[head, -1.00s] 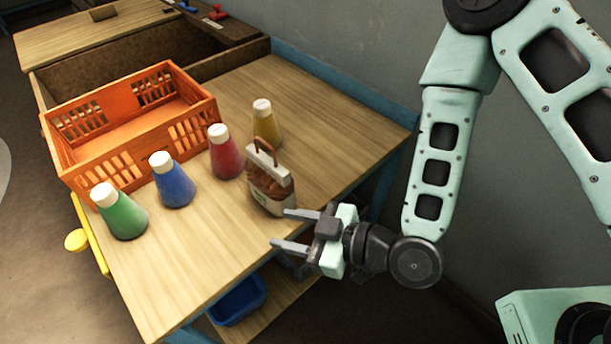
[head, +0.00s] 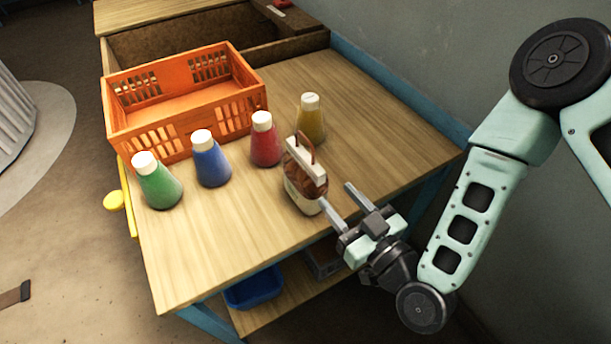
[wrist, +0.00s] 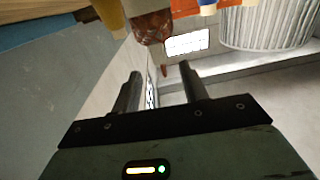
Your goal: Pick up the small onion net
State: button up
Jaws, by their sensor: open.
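The small onion net (head: 306,184) stands upright near the right front edge of the wooden table, with a brown mesh body, a pale header, a pale band low down and a brown handle loop. In the wrist view the onion net (wrist: 152,27) shows its brown part at the top, beyond the fingertips. My gripper (head: 336,207) is open, just to the right of the net at the table's edge. One finger looks close to the net's lower part; whether it touches cannot be told. My gripper also shows in the wrist view (wrist: 160,80), with nothing between its fingers.
Green (head: 159,183), blue (head: 211,161), red (head: 264,142) and yellow (head: 310,120) bottles stand in a row left of and behind the net. An orange crate (head: 190,128) is behind them. The table (head: 230,250) is clear in front. A blue bin (head: 254,289) sits below.

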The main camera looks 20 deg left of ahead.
aim_at(311, 166)
jog(key=p+x, duration=0.1)
jog(key=x, duration=0.4)
jog(key=p+x, duration=0.2)
jog(key=x, duration=0.2)
jog(key=shift+w+a+f, duration=0.1)
jog(key=shift+w+a, duration=0.05)
jog(key=shift+w, duration=0.15)
jog(key=shift+w+a+f, duration=0.15)
jog(key=shift+w+a, duration=0.1)
jog(key=shift+a, duration=0.1)
grip_shut()
dwell(0.8)
